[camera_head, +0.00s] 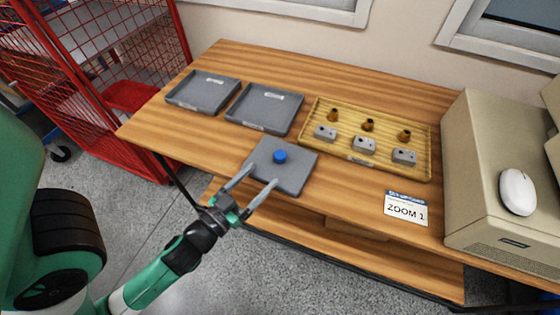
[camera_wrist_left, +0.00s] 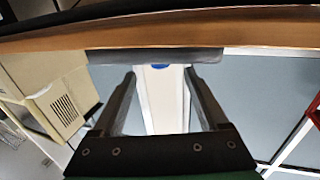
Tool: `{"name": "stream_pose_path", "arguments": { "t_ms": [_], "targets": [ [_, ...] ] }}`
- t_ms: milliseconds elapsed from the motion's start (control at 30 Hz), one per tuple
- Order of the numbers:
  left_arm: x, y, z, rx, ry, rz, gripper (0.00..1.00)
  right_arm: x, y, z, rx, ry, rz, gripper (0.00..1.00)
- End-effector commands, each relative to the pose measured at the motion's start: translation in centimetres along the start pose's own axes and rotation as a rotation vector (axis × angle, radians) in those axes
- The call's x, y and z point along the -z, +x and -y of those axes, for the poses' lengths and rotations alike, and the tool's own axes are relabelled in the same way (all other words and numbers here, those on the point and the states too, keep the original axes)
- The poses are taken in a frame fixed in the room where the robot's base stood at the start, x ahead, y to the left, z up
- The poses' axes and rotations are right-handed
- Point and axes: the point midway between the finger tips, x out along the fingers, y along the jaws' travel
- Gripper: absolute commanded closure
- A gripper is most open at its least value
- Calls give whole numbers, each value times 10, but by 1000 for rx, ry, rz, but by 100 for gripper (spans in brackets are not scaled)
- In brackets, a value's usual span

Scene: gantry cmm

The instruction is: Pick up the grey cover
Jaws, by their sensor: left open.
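The grey cover (camera_head: 292,180), a flat square plate with a blue knob (camera_head: 280,156) in its middle, lies near the front edge of the table. My left gripper (camera_head: 263,174) is open and empty, its fingertips at the cover's near left side, short of the knob. Whether the fingers touch the cover cannot be told. My right gripper is not in view.
Two grey trays (camera_head: 238,118) stand behind the cover. A yellow tray (camera_head: 312,139) with grey blocks and brass parts stands right of them. A ZOOM 1 card (camera_head: 405,209) and a beige box (camera_head: 470,160) with a white mouse (camera_head: 517,192) are at the right.

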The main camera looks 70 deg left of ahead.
Motion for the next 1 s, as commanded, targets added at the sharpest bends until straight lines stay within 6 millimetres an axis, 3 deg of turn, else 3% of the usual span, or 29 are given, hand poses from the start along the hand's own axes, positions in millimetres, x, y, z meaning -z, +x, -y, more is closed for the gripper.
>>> {"name": "stream_pose_path", "arguments": {
  "t_ms": [100,367,700,933,1000],
  "targets": [
    [5,21,0,1,0,0,23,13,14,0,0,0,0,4],
    [1,32,0,-1,0,0,23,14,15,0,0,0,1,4],
    [1,84,0,-1,0,-1,23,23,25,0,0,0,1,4],
    [-1,86,-1,-1,0,2,23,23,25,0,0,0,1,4],
    [-1,86,-1,-1,0,1,34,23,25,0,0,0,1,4]
  ]
}}
